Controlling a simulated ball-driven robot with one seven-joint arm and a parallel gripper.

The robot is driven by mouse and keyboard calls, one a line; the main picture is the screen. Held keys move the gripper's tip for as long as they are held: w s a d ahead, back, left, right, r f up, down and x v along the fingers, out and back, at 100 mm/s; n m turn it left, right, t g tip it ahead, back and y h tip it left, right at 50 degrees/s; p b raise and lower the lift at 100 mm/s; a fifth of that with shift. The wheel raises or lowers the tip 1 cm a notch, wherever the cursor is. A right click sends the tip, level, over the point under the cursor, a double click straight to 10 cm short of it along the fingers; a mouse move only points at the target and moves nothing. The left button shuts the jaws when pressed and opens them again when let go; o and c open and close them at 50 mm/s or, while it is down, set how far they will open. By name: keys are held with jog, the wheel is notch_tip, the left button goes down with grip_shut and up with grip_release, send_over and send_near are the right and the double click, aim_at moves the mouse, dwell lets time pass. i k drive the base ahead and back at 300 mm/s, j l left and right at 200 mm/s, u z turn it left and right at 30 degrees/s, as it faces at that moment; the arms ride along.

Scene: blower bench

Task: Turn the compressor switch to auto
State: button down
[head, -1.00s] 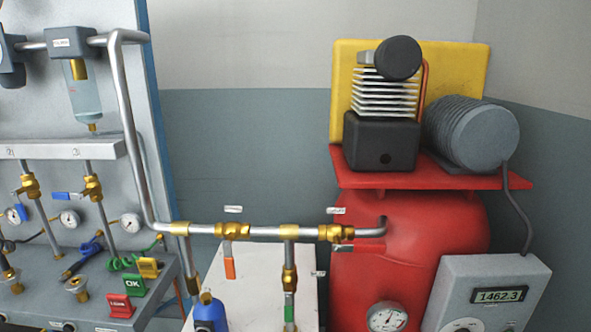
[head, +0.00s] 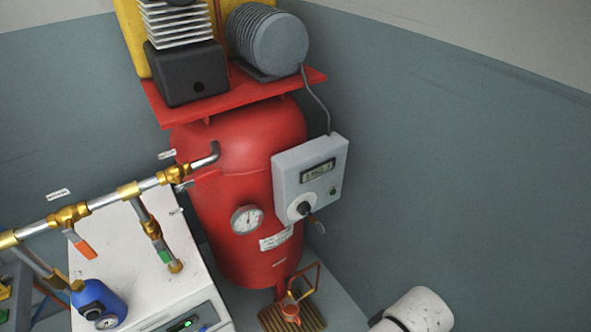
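The compressor switch (head: 305,210) is a small dark knob on a round pale dial, low on the front of a grey control box (head: 284,178). I cannot tell from here which position it points to. The box has a small display (head: 318,170), too blurred to read, and a small green spot at its right side. It sits at the right side of the red compressor tank (head: 225,150). A white rounded shape (head: 420,308) at the bottom right looks like part of my arm. My gripper is not in view.
A pipe (head: 105,201) with brass fittings and an orange-handled valve (head: 84,248) runs left of the tank, above a white cabinet (head: 110,245). A pressure gauge (head: 247,219) is on the tank. A copper-coloured pedal-like part (head: 291,308) stands below. Right of the box is open space before the wall.

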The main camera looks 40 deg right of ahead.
aim_at(304, 209)
jog(key=j+z, duration=0.35)
jog(key=k+j+z, duration=0.15)
jog(key=j+z, duration=0.15)
jog(key=j, duration=0.15)
